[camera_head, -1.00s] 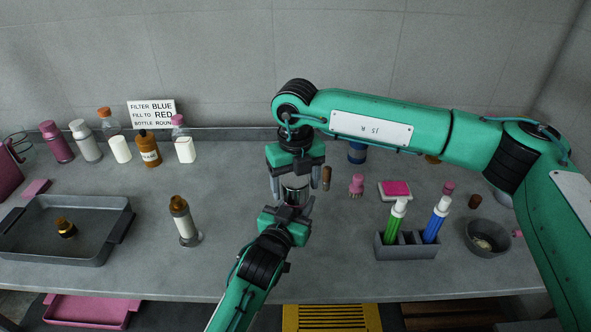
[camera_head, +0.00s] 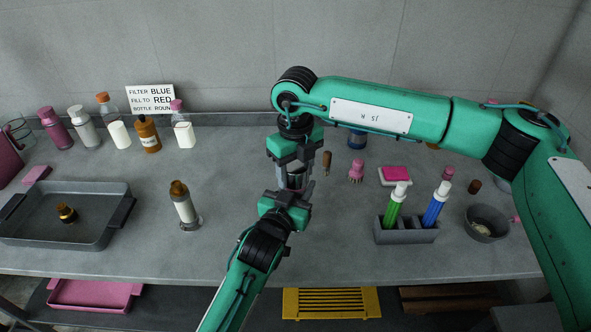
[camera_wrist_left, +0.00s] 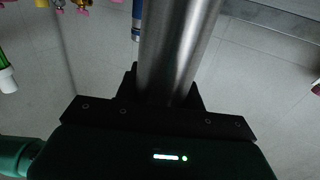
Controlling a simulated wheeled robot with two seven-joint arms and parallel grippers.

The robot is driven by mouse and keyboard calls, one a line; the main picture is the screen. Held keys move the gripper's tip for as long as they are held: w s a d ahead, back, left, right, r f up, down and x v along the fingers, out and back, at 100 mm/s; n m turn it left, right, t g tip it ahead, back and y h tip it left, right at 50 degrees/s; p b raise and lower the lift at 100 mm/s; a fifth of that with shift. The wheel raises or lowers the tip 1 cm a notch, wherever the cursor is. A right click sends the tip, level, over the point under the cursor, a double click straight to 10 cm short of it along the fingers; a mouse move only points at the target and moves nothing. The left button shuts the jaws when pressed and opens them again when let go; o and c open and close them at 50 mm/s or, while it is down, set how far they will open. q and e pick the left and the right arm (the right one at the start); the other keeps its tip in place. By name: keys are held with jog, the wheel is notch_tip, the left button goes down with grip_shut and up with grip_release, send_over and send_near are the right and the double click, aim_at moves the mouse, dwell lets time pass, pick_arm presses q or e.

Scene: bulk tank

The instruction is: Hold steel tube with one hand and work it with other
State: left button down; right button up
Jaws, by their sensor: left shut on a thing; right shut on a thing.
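The steel tube (camera_head: 295,181) is mostly hidden between my two grippers in the head view; a short shiny length shows. In the left wrist view the tube (camera_wrist_left: 180,45) runs up from the jaws as a bright metal cylinder. My left gripper (camera_head: 290,196) is shut on the tube from the near side, below. My right gripper (camera_head: 294,168) reaches down from above and is shut on the tube's upper part, close to the left gripper. The tube is held above the bench.
A grey holder (camera_head: 405,236) with green and blue bottles stands right of the grippers, beside a grey bowl (camera_head: 487,223). Several bottles line the back left. The bench between is clear.

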jog(key=shift+n, duration=0.3)
jog(key=o, duration=1.1)
jog(key=shift+c, duration=0.2)
jog(key=shift+s+a, duration=0.15)
jog(key=shift+a, duration=0.05)
jog(key=shift+r, duration=0.1)
